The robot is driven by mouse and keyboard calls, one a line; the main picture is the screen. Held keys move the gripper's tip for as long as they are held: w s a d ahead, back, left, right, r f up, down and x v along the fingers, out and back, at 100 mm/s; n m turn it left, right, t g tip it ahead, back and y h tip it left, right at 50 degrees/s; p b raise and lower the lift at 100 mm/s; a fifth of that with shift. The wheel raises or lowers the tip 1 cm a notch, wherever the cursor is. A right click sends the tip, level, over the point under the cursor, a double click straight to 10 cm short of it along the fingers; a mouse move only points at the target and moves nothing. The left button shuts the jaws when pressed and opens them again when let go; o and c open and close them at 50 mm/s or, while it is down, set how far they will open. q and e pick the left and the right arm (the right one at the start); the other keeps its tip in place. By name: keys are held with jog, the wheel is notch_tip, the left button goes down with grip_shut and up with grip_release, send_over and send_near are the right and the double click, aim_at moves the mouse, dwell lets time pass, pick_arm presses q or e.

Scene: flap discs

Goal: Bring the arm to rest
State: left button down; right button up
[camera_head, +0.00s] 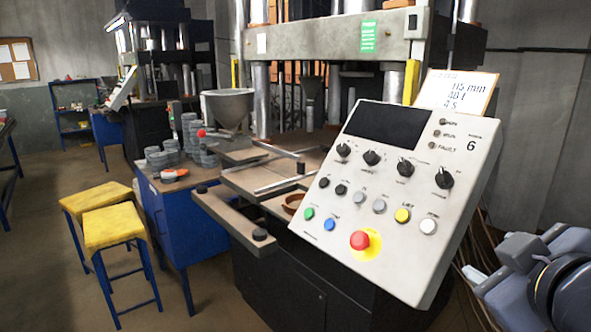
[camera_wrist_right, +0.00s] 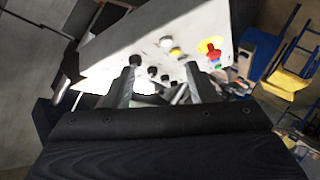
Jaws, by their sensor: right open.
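My right arm (camera_head: 545,280) shows as grey and black links at the lower right corner of the head view, to the right of the control panel. In the right wrist view, my right gripper (camera_wrist_right: 162,82) has its two grey fingers apart with nothing held between them. The fingers point toward the sloped panel face, which shows tilted beyond them; I cannot tell the exact distance. My left gripper does not show in the head view.
The control panel (camera_head: 390,190) carries knobs, coloured buttons and a red emergency stop (camera_head: 359,240). The press (camera_head: 330,40) stands behind it. A blue cabinet (camera_head: 170,215) holds stacked grey discs (camera_head: 165,157). Yellow stools (camera_head: 113,228) stand at left. Cables hang near my right arm.

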jog(key=s+a+f+m+g+y, duration=0.1)
jog(key=s+f+m+g+y, duration=0.1)
jog(key=f, duration=0.6)
jog(key=s+a+f+m+g+y+p, duration=0.1)
jog(key=s+f+m+g+y, duration=0.1)
jog(key=f, duration=0.7)
jog(key=s+a+f+m+g+y, duration=0.1)
jog(key=s+f+m+g+y, duration=0.1)
jog(key=f, duration=0.7)
jog(key=s+m+g, duration=0.1)
jog(key=s+m, duration=0.1)
jog(key=s, duration=0.1)
jog(key=shift+s+a+f, duration=0.15)
jog(key=shift+a, duration=0.25)
